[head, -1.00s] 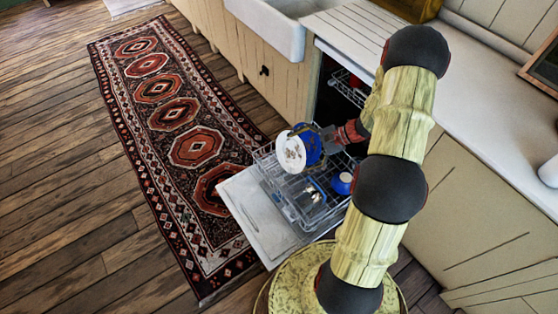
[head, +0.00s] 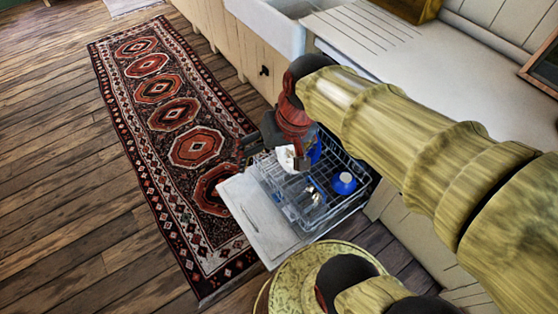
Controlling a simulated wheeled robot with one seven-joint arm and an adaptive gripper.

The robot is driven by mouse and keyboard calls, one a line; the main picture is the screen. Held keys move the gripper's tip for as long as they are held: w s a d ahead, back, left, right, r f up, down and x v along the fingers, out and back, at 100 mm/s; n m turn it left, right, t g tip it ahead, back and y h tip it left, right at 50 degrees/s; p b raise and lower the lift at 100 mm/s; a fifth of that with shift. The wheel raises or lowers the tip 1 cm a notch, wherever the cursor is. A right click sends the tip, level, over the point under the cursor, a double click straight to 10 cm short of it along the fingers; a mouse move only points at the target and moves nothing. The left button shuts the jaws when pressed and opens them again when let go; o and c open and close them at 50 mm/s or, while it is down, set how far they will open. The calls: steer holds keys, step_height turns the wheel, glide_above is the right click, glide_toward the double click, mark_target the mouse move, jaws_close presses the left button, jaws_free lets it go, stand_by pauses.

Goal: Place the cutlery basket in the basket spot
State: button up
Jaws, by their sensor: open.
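My gripper (head: 275,152), red and black, is over the left side of the open dishwasher's lower rack. Its fingers are apart: one shows at the left beyond the rack edge, the other in front of the plates. A white plate (head: 284,158) with brown marks and a blue plate (head: 316,150) stand in the rack, partly hidden by my gripper. I cannot tell if it touches them. A small blue-edged item with light pieces (head: 313,190), possibly the cutlery basket, is in the middle of the rack; it is too small to be sure. I cannot make out a marked basket spot.
A blue bowl or cup (head: 344,184) is at the rack's right. The wire rack (head: 356,203) is pulled out over the lowered dishwasher door (head: 258,220). A patterned rug (head: 170,118) lies left. The counter (head: 440,75) and sink (head: 262,22) are behind; my arm covers part of the counter.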

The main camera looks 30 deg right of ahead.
steer(key=s+r+n+t+h, duration=0.1)
steer(key=s+r+n+t, duration=0.1)
steer(key=s+r, duration=0.2)
steer(key=shift+s+a+n, duration=0.25)
steer(key=shift+s+n, duration=0.05)
step_height(320, 180, up, 3)
steer(key=p, duration=0.3)
steer(key=shift+r, duration=0.1)
steer(key=shift+c, duration=0.4)
stand_by(0.5)
